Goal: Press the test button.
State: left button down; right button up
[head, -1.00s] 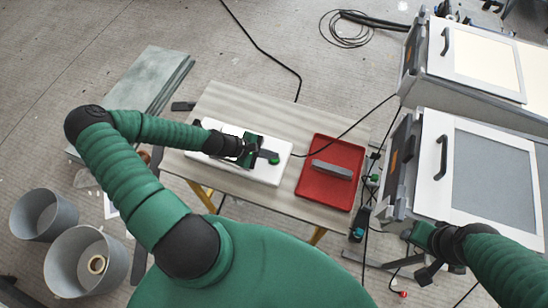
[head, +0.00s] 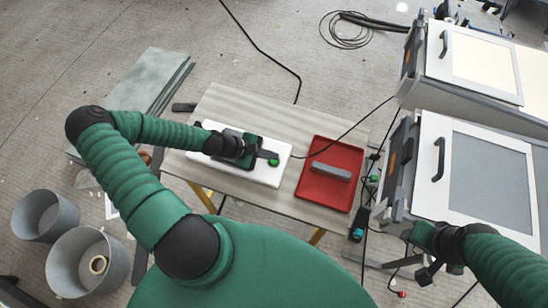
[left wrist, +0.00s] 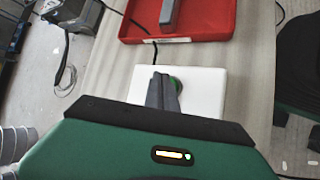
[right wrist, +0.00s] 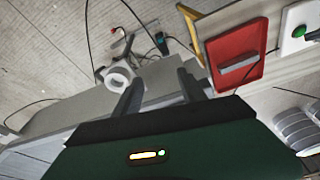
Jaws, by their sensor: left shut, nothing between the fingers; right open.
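The green test button (head: 274,162) sits near the right end of a white board on the table. My left gripper (head: 268,155) is shut and empty, with its fingertips right beside the button. In the left wrist view the button (left wrist: 177,86) shows partly behind the closed fingers (left wrist: 163,92); I cannot tell whether they touch it. The button also shows in the right wrist view (right wrist: 299,31). My right gripper (right wrist: 162,84) is open and empty, away from the board.
A red tray (head: 309,187) with a grey bar (head: 331,171) lies right of the white board (head: 205,160). A black cable crosses the table (head: 230,98). White-fronted cabinets (head: 430,199) stand close on the right. Grey buckets (head: 112,262) stand on the floor at lower left.

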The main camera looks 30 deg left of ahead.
pick_arm(q)
jog(key=shift+r, duration=0.15)
notch_tip(320, 180, up, 5)
jog(key=p, duration=0.5)
jog(key=shift+r, duration=0.1)
dwell(0.3)
